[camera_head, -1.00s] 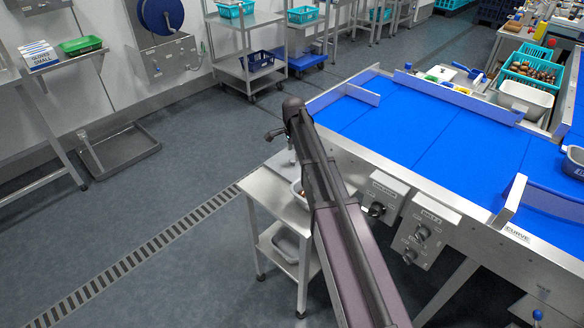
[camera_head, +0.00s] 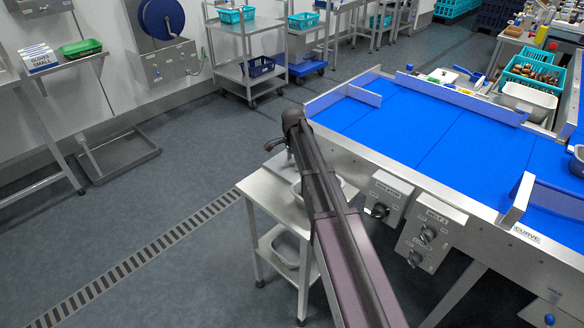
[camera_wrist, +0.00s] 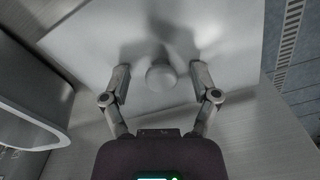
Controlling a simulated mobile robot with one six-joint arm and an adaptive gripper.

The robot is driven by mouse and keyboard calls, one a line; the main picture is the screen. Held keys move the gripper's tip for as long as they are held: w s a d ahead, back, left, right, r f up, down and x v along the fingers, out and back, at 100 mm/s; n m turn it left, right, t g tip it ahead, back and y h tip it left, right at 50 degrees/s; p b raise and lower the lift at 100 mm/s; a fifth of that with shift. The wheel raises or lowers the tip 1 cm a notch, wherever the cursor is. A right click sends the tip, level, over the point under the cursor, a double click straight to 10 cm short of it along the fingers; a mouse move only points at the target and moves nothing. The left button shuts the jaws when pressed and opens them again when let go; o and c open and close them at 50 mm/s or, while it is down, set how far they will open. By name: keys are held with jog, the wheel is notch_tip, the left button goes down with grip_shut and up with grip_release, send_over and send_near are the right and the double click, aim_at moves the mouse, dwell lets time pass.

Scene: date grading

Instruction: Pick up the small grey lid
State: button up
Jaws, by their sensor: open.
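In the wrist view, a pale grey flat piece (camera_wrist: 90,45) with a small round knob (camera_wrist: 160,77) at its middle lies on a brushed steel table top; it looks like the small grey lid. My gripper (camera_wrist: 160,68) is open above it, one finger on each side of the knob. Gaps show between the fingers and the knob. I cannot tell how far above the piece the fingertips are.
A pale tray (camera_head: 346,189) stands on the table, partly behind my arm; a container rim (camera_wrist: 30,125) shows close at left in the wrist view. A grey tray (camera_head: 287,250) is on the lower shelf. The blue conveyor (camera_head: 430,130) is to the right.

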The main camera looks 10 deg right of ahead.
aim_at(292, 161)
grip_shut()
dwell(0.3)
jog(key=shift+r, duration=0.15)
notch_tip(292, 161, up, 18)
jog(key=p, duration=1.8)
jog(key=shift+a, duration=0.15)
dwell(0.5)
